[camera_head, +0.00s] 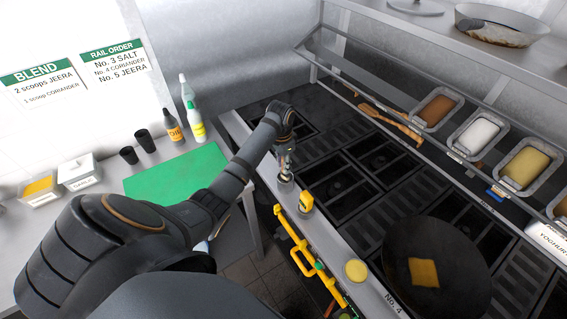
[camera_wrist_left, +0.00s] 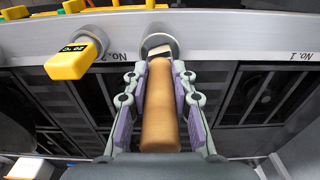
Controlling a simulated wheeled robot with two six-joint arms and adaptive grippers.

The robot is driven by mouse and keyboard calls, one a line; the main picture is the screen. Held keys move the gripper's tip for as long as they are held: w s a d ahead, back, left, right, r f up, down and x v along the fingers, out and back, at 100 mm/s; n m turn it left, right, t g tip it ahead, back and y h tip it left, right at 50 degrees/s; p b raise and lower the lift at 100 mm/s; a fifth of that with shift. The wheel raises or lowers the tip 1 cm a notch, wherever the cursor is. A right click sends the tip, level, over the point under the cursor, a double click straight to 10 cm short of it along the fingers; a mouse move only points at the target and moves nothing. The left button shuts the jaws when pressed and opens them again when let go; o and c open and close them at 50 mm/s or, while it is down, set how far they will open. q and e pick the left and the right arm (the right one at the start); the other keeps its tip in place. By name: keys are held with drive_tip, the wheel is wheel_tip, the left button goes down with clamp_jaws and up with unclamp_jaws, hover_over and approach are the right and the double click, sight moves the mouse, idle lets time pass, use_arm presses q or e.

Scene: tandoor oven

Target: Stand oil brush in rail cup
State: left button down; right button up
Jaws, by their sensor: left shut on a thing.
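My left gripper (camera_head: 286,160) points down over the front rail (camera_head: 331,246) of the stove in the head view. In the left wrist view the gripper (camera_wrist_left: 161,85) is shut on the oil brush, around its thick tan wooden handle (camera_wrist_left: 160,115). The brush's pale far end (camera_wrist_left: 159,51) is at the mouth of a round metal rail cup (camera_wrist_left: 157,38). The cup also shows just below the gripper in the head view (camera_head: 285,184). I cannot tell how deep the brush end sits in it. My right gripper is out of view.
A yellow thermometer (camera_wrist_left: 73,62) is close beside the cup on the rail. A dark pan (camera_head: 437,265) is on the right burners. A shelf with spice trays (camera_head: 479,133) hangs behind. The green board (camera_head: 178,176) is clear.

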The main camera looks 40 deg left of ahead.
use_arm(q)
drive_tip(key=shift+f+b, duration=0.8)
drive_tip(key=shift+f, duration=1.35)
drive_tip(key=c, duration=1)
unclamp_jaws()
drive_tip(key=shift+r, duration=0.1)
drive_tip(key=r, duration=1.1)
drive_tip(key=shift+s+a+r, duration=0.1)
drive_tip(key=shift+s+r, duration=0.15)
drive_tip(key=shift+r, duration=0.15)
